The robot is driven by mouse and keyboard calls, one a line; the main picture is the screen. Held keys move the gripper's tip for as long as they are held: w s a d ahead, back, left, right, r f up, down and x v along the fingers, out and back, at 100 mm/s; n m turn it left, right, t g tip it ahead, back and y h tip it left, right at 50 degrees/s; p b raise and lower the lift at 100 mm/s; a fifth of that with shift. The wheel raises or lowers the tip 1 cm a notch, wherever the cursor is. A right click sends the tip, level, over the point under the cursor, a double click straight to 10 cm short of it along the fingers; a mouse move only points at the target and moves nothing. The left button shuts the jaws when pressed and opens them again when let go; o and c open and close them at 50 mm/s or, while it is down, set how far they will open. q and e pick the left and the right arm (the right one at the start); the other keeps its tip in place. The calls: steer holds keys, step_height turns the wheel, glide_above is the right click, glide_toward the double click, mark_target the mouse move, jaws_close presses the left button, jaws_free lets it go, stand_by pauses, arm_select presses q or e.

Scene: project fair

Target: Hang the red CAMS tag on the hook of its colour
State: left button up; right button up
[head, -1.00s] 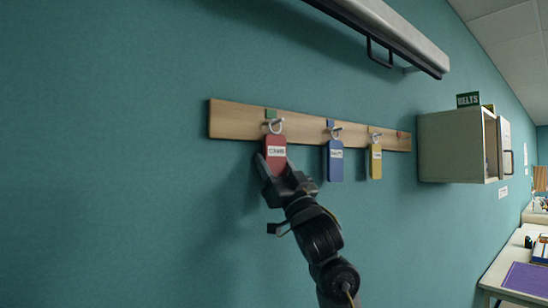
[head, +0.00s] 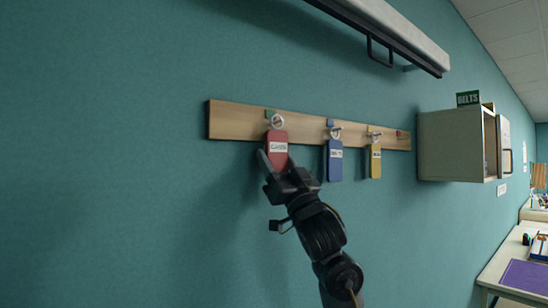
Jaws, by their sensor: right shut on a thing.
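The red tag (head: 277,150) has a white label, hard to read, and a pale ring (head: 278,121) at its top. It is in front of the left end of the wooden hook board (head: 232,120), just below the green patch (head: 270,114). I cannot tell whether the ring is still around the hook there. My right gripper (head: 276,168) comes from below and is shut on the tag's lower part. The red patch (head: 400,134) is at the board's right end, with no tag under it. My left gripper is not in view.
A blue tag (head: 335,163) hangs under the blue patch and a yellow tag (head: 375,163) under the yellow patch, both between the red tag and the red patch. A wall cabinet (head: 450,148) stands out right of the board. A long rail (head: 390,38) is above.

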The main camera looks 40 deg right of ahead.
mark_target(279, 144)
steer(key=shift+s+r+p, duration=0.1)
steer(key=shift+s+p, duration=0.5)
steer(key=shift+s, duration=1.4)
steer(key=shift+s+p, duration=0.55)
steer(key=shift+s, duration=0.75)
steer(key=shift+a+h, duration=0.1)
steer(key=shift+h, duration=0.2)
steer(key=s+a+r, duration=0.2)
steer(key=s+a, duration=0.1)
steer(key=a, duration=0.2)
steer(key=w+a+f+y+b, duration=0.1)
steer(key=a+f+b, duration=0.15)
steer(key=f, duration=0.45)
steer(key=w+a+f+b, duration=0.1)
steer(key=w+a+f, duration=0.15)
steer(key=f, duration=0.35)
steer(key=s+a+f+b, duration=0.2)
steer(key=s+f+b, duration=0.1)
steer(key=f, duration=1.5)
steer(key=s+a+f+b, duration=0.2)
steer(key=s+f+b, duration=0.1)
steer(key=f, duration=1.4)
steer(key=s+a+f+b, duration=0.3)
steer(key=f+b, duration=0.1)
steer(key=f, duration=1.4)
steer(key=shift+s+f, duration=0.15)
steer(key=shift+f, duration=0.15)
